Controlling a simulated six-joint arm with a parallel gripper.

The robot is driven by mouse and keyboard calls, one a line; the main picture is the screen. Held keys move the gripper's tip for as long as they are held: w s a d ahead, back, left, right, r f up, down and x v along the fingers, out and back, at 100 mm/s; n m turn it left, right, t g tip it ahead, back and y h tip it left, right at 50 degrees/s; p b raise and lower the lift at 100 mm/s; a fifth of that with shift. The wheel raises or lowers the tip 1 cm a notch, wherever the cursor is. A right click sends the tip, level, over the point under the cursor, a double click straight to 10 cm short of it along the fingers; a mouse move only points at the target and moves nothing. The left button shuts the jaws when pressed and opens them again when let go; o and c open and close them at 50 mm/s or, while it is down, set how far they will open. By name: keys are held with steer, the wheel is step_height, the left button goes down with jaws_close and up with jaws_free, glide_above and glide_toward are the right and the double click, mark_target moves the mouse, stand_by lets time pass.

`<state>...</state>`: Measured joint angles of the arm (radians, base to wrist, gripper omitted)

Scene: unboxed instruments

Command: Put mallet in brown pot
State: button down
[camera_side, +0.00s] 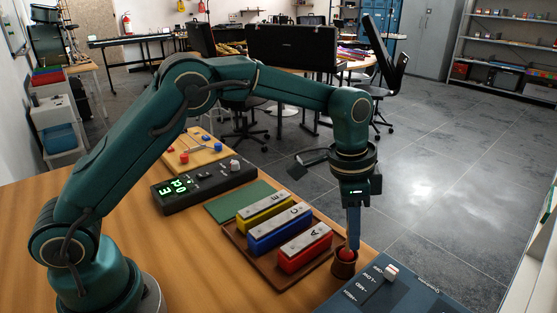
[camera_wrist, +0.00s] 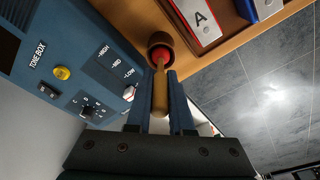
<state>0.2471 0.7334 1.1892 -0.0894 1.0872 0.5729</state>
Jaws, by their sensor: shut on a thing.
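The mallet has a wooden handle (camera_wrist: 159,92) and a red ball head (camera_side: 346,254). My gripper (camera_side: 354,246) points down over the brown pot (camera_side: 343,268) and is shut on the mallet's handle, as the wrist view of its fingers (camera_wrist: 160,78) shows. The mallet is head down, with the red head at the pot's mouth and seemingly partly inside it. The brown pot (camera_wrist: 160,39) stands upright near the table's edge. In the side view my fingers hide most of the handle. How deep the head sits is hard to tell.
A brown tray with red (camera_side: 304,248), blue (camera_side: 279,228) and yellow (camera_side: 264,210) chime bars lies left of the pot. A blue-grey tone box (camera_side: 400,290) with a white-capped switch stands close on its right. A green mat (camera_side: 238,202) and a black display unit (camera_side: 202,187) lie farther back.

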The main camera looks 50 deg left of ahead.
steer(key=shift+f, duration=0.5)
steer(key=shift+f, duration=0.5)
steer(key=c, duration=0.7)
jaws_free()
steer(key=r, duration=0.5)
steer(key=shift+s+a+r, duration=0.1)
steer(key=shift+s+a, duration=0.2)
steer(key=shift+a, duration=0.05)
steer(key=s+a+r+n+t, duration=0.2)
steer(key=s+a+r+n, duration=0.2)
steer(key=s+a+r, duration=0.35)
steer(key=s+a+n, duration=0.1)
steer(key=s, duration=0.3)
steer(key=s+a+f+n+t, duration=0.1)
steer(key=s+n, duration=0.1)
steer(key=s, duration=0.2)
steer(key=s+f+n+t+y, duration=0.1)
steer(key=s+n, duration=0.1)
steer(key=s, duration=0.2)
steer(key=shift+s+a+f, duration=0.2)
steer(key=shift+a+f, duration=0.05)
steer(key=shift+a, duration=0.15)
